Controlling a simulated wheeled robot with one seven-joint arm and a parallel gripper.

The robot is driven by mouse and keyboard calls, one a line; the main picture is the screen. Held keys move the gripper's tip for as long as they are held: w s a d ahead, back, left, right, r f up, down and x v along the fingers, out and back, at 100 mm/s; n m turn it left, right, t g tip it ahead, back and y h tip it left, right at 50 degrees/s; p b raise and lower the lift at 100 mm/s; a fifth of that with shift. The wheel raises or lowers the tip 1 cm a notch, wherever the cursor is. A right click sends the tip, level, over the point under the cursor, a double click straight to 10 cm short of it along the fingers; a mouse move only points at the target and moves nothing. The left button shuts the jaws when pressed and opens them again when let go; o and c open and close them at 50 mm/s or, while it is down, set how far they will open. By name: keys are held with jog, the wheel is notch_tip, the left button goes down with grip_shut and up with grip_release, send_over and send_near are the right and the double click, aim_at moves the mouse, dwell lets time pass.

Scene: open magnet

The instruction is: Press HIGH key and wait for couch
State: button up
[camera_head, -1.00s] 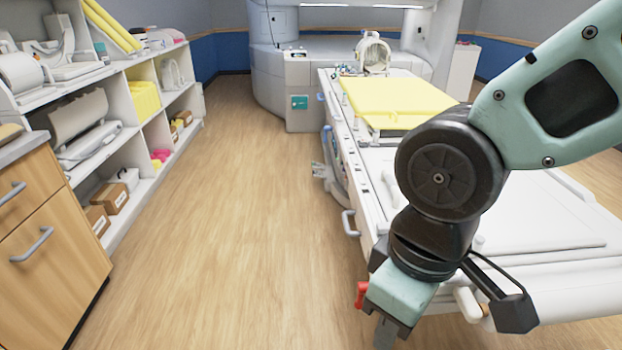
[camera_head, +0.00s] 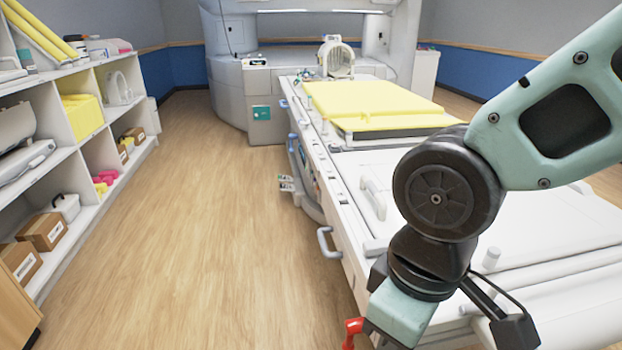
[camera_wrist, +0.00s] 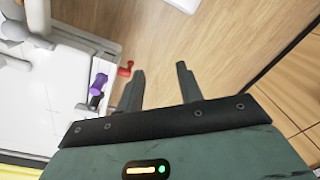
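The couch (camera_head: 345,235) runs from the right foreground back to the magnet, with a yellow pad (camera_head: 380,100) on its top. The magnet (camera_head: 225,85) stands at the back, with a small display panel (camera_head: 257,62) and a teal panel (camera_head: 262,112) on its front left. No key marked HIGH can be made out. My gripper (camera_wrist: 160,72) is open and empty in the wrist view, its two fingers apart above wooden floor.
A red handle (camera_head: 352,330) is at the couch's near end, close to my wrist. A grey side handle (camera_head: 326,242) sticks out from the couch. Shelves (camera_head: 75,150) with boxes line the left. The wooden floor (camera_head: 200,230) between shelves and couch is clear.

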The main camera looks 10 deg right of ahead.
grip_shut()
dwell(1.6)
